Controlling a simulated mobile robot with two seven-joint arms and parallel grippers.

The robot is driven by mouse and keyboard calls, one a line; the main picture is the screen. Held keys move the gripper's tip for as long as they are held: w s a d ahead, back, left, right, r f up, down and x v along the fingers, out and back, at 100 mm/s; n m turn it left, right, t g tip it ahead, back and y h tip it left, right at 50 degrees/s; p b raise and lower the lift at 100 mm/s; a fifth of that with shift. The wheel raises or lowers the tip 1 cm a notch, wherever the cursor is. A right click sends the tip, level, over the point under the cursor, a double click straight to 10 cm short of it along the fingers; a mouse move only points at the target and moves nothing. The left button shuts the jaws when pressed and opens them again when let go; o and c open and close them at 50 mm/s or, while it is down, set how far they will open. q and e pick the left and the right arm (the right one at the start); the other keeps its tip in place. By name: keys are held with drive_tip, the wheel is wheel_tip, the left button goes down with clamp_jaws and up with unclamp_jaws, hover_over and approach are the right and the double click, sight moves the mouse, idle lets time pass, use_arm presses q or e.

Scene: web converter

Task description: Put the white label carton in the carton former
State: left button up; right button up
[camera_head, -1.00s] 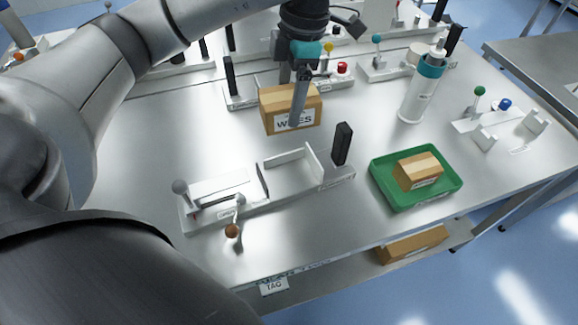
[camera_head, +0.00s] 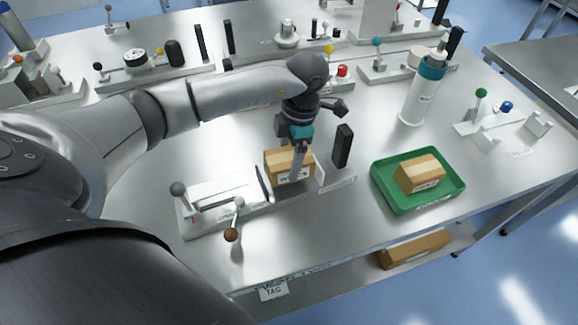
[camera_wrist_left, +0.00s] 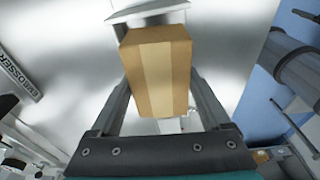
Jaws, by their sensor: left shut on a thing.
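The carton (camera_head: 277,166) is brown with a white label on its front face. My left gripper (camera_head: 297,170) is shut on it, one finger across the labelled side. It sits low inside or just above the white-walled bay of the carton former (camera_head: 338,183), beside the black upright post. I cannot tell whether its underside touches the bay floor. In the left wrist view the carton (camera_wrist_left: 157,75) stands between the two fingers, with a white wall (camera_wrist_left: 150,12) just beyond it. My right gripper is not in view.
A green tray (camera_head: 388,199) holding another brown carton (camera_head: 420,173) stands to the right. A white bottle with a teal collar (camera_head: 422,95) stands behind it. A ball-handled lever (camera_head: 231,234) is at the front left. Other fixtures line the back.

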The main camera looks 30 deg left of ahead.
use_arm(q)
drive_tip(key=shift+f, duration=1.8)
drive_tip(key=shift+f, duration=0.15)
drive_tip(key=o, duration=1.3)
drive_tip(key=shift+w+r, duration=0.15)
drive_tip(key=shift+r, duration=0.4)
drive_tip(key=r, duration=0.7)
drive_tip(key=w+d+r, duration=0.1)
drive_tip(key=r, duration=0.3)
drive_tip(key=shift+d, duration=0.1)
